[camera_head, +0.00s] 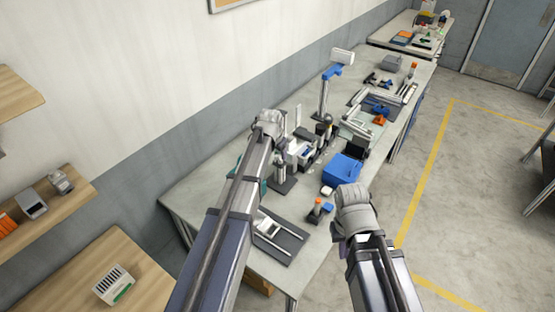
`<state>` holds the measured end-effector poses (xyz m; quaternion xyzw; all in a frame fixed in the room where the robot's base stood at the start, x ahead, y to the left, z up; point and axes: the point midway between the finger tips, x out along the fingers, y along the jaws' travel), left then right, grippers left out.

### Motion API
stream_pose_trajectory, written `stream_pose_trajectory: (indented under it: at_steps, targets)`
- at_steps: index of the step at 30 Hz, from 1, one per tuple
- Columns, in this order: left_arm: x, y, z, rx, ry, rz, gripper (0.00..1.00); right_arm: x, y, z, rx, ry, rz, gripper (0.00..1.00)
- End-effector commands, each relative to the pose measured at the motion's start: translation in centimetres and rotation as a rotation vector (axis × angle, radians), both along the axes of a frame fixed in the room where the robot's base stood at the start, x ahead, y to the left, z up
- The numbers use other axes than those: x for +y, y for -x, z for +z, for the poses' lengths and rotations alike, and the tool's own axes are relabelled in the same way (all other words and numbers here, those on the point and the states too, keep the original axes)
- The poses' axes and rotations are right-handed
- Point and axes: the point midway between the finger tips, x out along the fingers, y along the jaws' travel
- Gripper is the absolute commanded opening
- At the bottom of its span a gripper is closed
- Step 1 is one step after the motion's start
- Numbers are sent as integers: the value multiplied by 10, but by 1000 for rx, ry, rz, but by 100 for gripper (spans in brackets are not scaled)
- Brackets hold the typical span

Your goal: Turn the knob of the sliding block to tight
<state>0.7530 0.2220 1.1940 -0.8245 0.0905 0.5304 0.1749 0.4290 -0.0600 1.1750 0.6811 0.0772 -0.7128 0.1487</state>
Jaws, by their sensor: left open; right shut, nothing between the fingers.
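My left arm reaches in over the near part of the long workbench (205,190). My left gripper (270,124) is above the bench's wall side, next to a cluster of small equipment; it is open, though its fingers are hardly visible. My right gripper (355,203) is over the bench's right edge, shut and empty, beside a blue box (342,168). A small upright post on a dark base (284,185) stands just right of my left arm. I cannot make out which part is the sliding block, or its knob; they are too small or hidden.
A dark plate with a light frame (279,240) lies near the bench's front. A small orange-topped item (317,207) stands between my arms. A blue-and-white stand (325,92) rises behind the cluster. Wooden shelves (45,205) are at left; open floor (470,180) is at right.

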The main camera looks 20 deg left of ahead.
Motion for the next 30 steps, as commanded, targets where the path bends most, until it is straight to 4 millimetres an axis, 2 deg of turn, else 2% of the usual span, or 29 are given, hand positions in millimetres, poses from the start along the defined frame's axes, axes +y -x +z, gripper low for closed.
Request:
stream_pose_trajectory:
  at_steps: [1, 12, 16, 24, 25, 30]
  targets:
    - [0, -3, -10, 0, 0, 0, 73, 0, 0, -10, 0, 0, 0, 0]
    - [2, -24, -54, 0, 0, 0, 73, 0, -1, -54, -2, -1, -2, 0]
    - [2, -27, -60, 0, 0, 0, 73, 0, -1, -60, -3, -1, -3, 0]
    - [2, -27, -59, 0, 0, 0, 73, 0, -1, -59, -3, -1, -4, 0]
    - [2, -27, -59, 0, 0, 0, 72, 0, -1, -59, -3, -1, -4, 0]
    - [2, -27, -59, 0, 0, 0, 53, 0, -1, -59, -3, -1, -4, 0]
